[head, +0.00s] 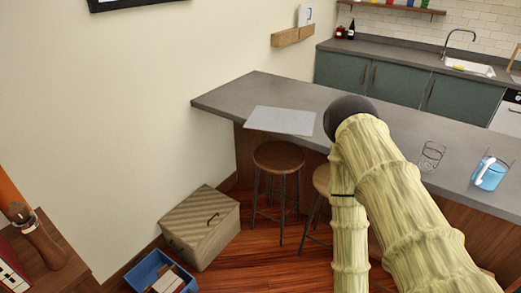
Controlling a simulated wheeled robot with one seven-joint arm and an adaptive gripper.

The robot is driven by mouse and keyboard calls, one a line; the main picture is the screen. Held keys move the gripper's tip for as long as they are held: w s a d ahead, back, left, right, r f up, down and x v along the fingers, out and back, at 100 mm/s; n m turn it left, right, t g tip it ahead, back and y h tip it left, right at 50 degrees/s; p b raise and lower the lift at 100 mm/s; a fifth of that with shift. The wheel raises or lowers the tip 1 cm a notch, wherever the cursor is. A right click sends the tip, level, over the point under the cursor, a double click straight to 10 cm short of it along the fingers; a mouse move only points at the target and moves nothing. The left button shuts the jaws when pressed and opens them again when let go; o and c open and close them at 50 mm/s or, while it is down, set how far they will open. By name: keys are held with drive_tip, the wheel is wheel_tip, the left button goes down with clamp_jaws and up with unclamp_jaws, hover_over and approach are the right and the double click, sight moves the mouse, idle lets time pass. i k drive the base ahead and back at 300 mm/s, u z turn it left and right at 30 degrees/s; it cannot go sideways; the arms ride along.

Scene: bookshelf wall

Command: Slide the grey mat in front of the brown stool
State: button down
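The grey mat (280,120) is a light, flat rectangle lying on the dark grey counter (225,98), along its near edge toward the left end. A brown stool (279,156) with a round seat and dark legs stands on the floor just below the mat in the picture. A second brown stool (321,178) stands to its right, partly hidden by my arm. The mat lies nearest the left stool. My arm rises from the lower right, bends at a dark joint and runs down out of the picture. My gripper is not visible.
A glass (431,157) and a blue jug (490,173) stand on the counter to the right. A box (201,226) and a blue crate (148,270) are on the floor at left. The counter's left end is bare.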

sight(282, 120)
drive_tip(key=z, duration=0.05)
drive_tip(key=k, duration=0.65)
drive_tip(key=u, duration=1.05)
drive_tip(key=i, duration=1.45)
drive_tip(key=z, duration=0.65)
